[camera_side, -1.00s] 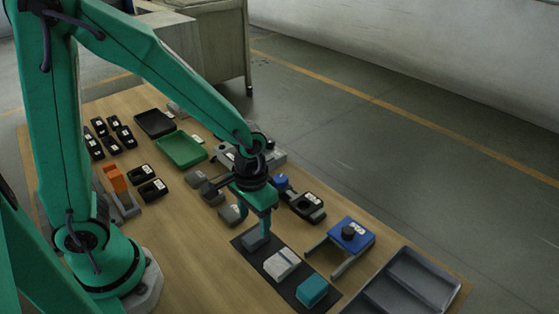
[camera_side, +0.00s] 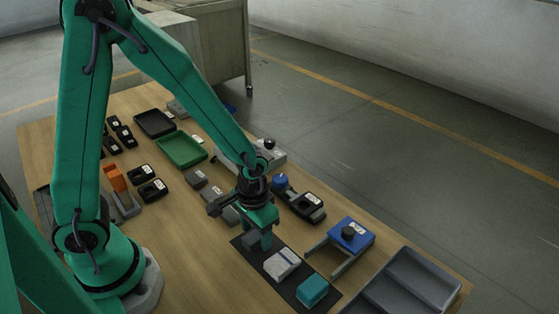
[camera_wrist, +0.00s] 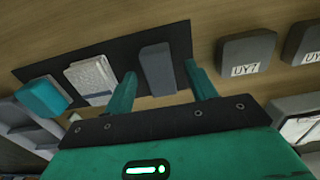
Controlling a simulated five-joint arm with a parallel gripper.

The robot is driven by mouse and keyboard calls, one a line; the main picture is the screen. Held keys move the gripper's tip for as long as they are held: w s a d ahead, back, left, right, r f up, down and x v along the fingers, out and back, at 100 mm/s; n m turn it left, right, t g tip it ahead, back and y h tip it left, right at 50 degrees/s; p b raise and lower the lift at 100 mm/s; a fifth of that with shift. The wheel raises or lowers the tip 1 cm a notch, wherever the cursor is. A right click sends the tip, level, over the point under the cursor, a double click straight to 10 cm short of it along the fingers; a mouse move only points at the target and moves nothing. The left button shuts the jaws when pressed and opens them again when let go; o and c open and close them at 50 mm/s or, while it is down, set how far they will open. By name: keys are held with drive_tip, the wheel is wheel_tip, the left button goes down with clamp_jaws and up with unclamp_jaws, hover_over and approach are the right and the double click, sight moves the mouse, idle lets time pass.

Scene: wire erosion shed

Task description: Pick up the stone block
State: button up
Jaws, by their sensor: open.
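A plain grey block (camera_wrist: 158,70) stands on a dark mat (camera_wrist: 120,50); it also shows partly behind my gripper in the side view (camera_side: 250,241). Beside it on the mat are a pale, speckled block (camera_wrist: 92,78), seen also in the side view (camera_side: 281,264), and a teal block (camera_wrist: 43,97). I cannot tell for sure which is the stone block. My gripper (camera_wrist: 161,78) is open. In the wrist view its fingers lie to either side of the grey block, with gaps showing; whether they reach down beside it is unclear.
Grey labelled blocks (camera_wrist: 246,57) lie on the table beyond the mat. A blue-topped fixture (camera_side: 351,235) and a grey divided tray (camera_side: 415,285) stand to the right. A green tray (camera_side: 181,150) is further back. Bare wood lies left of the mat.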

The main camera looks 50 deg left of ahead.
sight(256, 236)
idle(0.4)
drive_tip(key=c, duration=1.2)
drive_tip(key=shift+o, duration=0.2)
drive_tip(key=shift+r, duration=0.15)
drive_tip(key=shift+r, duration=0.75)
wheel_tip(256, 236, up, 3)
drive_tip(key=shift+s+d+f, duration=0.1)
drive_tip(key=shift+d+f, duration=0.05)
drive_tip(key=shift+f, duration=0.05)
drive_tip(key=s+d+r, duration=0.6)
drive_tip(key=s+d, duration=0.1)
drive_tip(key=s, duration=0.1)
drive_tip(key=shift+s+d+r, duration=0.15)
drive_tip(key=shift+d+r, duration=0.15)
drive_tip(key=shift+d, duration=0.05)
